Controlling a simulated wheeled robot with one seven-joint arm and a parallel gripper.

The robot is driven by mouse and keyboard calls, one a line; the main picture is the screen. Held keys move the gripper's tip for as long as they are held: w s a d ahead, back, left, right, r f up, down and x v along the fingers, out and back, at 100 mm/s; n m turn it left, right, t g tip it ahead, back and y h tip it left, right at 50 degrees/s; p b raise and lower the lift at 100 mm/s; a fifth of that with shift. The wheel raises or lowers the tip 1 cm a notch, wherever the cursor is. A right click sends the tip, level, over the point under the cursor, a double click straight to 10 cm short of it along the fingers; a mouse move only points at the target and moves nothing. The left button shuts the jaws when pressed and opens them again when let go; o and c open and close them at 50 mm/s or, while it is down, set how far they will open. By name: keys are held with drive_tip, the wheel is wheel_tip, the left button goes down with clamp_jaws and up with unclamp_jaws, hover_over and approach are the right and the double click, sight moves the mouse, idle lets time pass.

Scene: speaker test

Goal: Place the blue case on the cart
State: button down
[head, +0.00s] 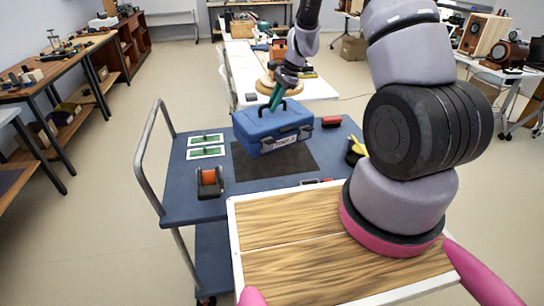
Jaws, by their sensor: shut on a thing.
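The blue case (273,129) is in the middle of the head view, over the dark mat on the blue cart (182,209). It has a dark handle on top and a label on its front. My gripper (278,101) is above the case, with its teal fingers shut on the handle. The case looks slightly tilted. I cannot tell whether its underside touches the mat or hangs just above it.
On the cart, green-and-white cards (206,146) and an orange spool (210,182) lie left of the mat. A red item (331,121) and a yellow-and-black item (356,150) lie to the right. A white table (250,70) stands behind. The left floor is clear.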

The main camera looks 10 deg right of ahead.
drive_tip(key=m, duration=0.1)
drive_tip(key=w+m+t, duration=0.1)
drive_tip(key=m, duration=0.1)
drive_tip(key=shift+r, duration=0.15)
drive_tip(key=shift+f, duration=0.3)
wheel_tip(320, 180, down, 9)
drive_tip(key=shift+w+f, duration=0.1)
drive_tip(key=shift+f, duration=0.05)
drive_tip(key=c, duration=0.8)
unclamp_jaws()
drive_tip(key=shift+f, duration=0.1)
drive_tip(key=shift+c, duration=0.2)
